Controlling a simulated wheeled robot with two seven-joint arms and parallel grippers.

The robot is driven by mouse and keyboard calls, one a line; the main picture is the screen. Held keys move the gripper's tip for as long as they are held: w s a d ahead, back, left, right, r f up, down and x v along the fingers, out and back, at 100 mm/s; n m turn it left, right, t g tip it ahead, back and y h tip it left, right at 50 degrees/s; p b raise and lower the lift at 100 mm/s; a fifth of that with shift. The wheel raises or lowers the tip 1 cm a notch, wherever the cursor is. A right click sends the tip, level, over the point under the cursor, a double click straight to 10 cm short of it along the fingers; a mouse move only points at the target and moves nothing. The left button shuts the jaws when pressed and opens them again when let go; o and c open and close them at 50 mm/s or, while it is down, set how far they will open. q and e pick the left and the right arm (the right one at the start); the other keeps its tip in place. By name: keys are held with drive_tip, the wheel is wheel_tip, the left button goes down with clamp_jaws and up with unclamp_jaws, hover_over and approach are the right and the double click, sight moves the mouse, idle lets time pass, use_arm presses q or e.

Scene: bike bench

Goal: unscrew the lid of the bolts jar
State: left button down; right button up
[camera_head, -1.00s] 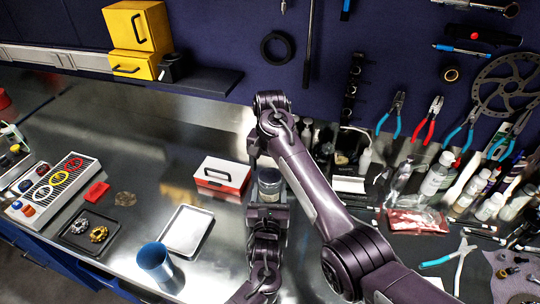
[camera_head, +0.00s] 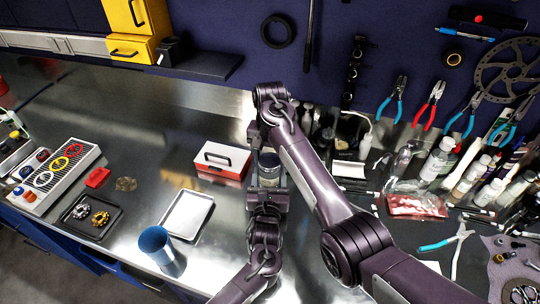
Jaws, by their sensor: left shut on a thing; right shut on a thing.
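The bolts jar (camera_head: 269,172) is a small see-through jar with dark contents, upright at the middle of the metal bench, partly hidden by my grippers. My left gripper (camera_head: 267,187) reaches it from the front and is shut on the jar's body. My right gripper (camera_head: 257,143) comes down from above and behind and is shut at the jar's top, where the lid sits. The lid itself is mostly hidden by that gripper, so I cannot tell whether it has turned.
A red and white box (camera_head: 222,160) stands close left of the jar. A white tray (camera_head: 187,214) and a blue cup (camera_head: 156,246) are at the front left. Bottles (camera_head: 437,160) and pliers (camera_head: 447,240) crowd the right side. The bench behind the box is clear.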

sight(270, 161)
drive_tip(key=shift+n, duration=1.1)
drive_tip(key=shift+r, duration=0.25)
drive_tip(key=shift+r, duration=0.9)
drive_tip(key=shift+r, duration=2)
use_arm(q)
drive_tip(key=shift+c, duration=1.5)
unclamp_jaws()
use_arm(e)
drive_tip(key=shift+s, duration=0.1)
